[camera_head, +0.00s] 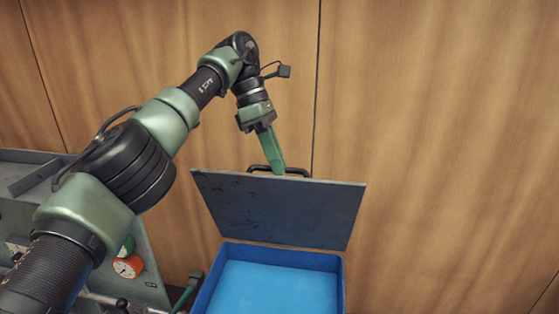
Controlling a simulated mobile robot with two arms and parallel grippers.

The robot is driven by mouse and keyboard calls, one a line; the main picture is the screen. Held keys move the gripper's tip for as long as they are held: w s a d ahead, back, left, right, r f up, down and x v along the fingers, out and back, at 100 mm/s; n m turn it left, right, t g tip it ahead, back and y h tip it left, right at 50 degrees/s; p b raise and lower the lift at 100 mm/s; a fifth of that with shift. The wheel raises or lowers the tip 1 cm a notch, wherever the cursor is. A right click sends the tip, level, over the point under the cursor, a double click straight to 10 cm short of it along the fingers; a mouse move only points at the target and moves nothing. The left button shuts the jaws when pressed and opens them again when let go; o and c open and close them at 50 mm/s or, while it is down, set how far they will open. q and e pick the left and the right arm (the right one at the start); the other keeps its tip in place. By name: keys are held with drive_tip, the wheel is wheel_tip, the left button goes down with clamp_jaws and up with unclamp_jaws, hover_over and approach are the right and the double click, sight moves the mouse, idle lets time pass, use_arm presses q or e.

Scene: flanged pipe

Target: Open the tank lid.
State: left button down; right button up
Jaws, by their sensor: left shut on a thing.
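The tank (215,283) is a blue open-topped box at the bottom middle, with light blue showing inside. Its dark grey lid (285,212) is raised and tilted up at the tank's far side. A black handle (297,171) sits at the lid's upper edge. My left gripper (277,168) reaches down from above and is shut on the handle. The fingertips are partly hidden behind the lid's top edge.
A grey-green panel with an orange-rimmed gauge (128,267) and a grey shelf (30,172) stand at the left. A wooden wall (440,130) closes off the back. The space right of the tank looks clear.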

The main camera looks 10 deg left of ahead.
use_arm(q)
drive_tip(key=shift+w+f, duration=0.15)
drive_tip(key=shift+f, duration=0.25)
use_arm(e)
drive_tip(key=shift+w+d, duration=0.1)
drive_tip(key=shift+d, duration=0.3)
use_arm(q)
drive_tip(key=c, duration=1.5)
unclamp_jaws()
drive_tip(key=shift+w, duration=0.1)
drive_tip(key=shift+o, duration=0.2)
drive_tip(key=shift+w+r, duration=0.1)
drive_tip(key=shift+w, duration=0.05)
use_arm(e)
drive_tip(key=shift+w, duration=0.1)
use_arm(q)
drive_tip(key=shift+w, duration=0.15)
